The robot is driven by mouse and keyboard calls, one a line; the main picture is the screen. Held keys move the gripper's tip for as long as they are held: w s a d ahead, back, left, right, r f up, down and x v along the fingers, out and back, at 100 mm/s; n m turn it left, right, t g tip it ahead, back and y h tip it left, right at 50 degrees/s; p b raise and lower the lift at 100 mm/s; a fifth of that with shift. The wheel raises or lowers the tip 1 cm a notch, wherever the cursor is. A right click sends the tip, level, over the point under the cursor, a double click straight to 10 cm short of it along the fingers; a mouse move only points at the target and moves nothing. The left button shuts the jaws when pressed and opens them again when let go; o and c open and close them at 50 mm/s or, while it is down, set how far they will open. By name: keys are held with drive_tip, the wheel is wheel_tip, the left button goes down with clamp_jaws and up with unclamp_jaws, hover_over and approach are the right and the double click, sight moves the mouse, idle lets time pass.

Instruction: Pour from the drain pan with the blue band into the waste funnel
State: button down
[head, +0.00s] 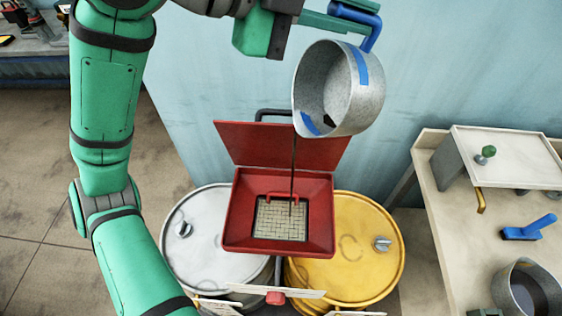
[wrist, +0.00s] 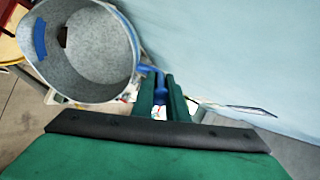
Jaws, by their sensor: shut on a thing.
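The drain pan with the blue band (head: 362,105) is a grey metal pot with a blue handle, tilted steeply with its mouth turned left and down. A thin dark stream falls from its lip into the waste funnel (head: 228,232). The funnel is a red square box with an open lid and a mesh grid inside. My gripper (head: 350,18) is shut on the pan's blue handle, above and to the right of the funnel. In the wrist view the pan's inside (wrist: 100,48) shows mostly bare grey, with a small dark patch. The fingers (wrist: 160,95) close around the handle.
A silver drum (head: 190,255) and a yellow drum (head: 370,250) stand under the funnel. A bench (head: 450,225) at right holds another pan (head: 530,290) with dark liquid, a blue-handled tool (head: 530,228) and a raised shelf (head: 510,155). The wall is close behind.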

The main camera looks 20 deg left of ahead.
drive_tip(key=shift+s+a+f, duration=0.1)
drive_tip(key=shift+s+a, duration=0.3)
drive_tip(key=shift+a, duration=0.15)
drive_tip(key=shift+w+d+r+g+y, duration=0.15)
drive_tip(key=shift+w+d+r+y, duration=0.1)
drive_tip(key=shift+w+d, duration=0.3)
drive_tip(key=shift+w+d+r+g+y, duration=0.15)
drive_tip(key=shift+w+d+y, duration=0.1)
drive_tip(key=shift+w+d, duration=0.3)
drive_tip(key=shift+g+y, duration=0.8)
drive_tip(key=x, duration=0.4)
drive_tip(key=shift+d+r, duration=0.25)
drive_tip(key=shift+w+d, duration=0.1)
drive_tip(key=w+d+f+g+y+b, duration=0.2)
drive_tip(key=w+d+f+g+y, duration=0.5)
drive_tip(key=w+d+f, duration=0.3)
drive_tip(key=shift+d+f+y, duration=0.2)
drive_tip(key=shift+d+y, duration=0.2)
drive_tip(key=shift+d, duration=0.1)
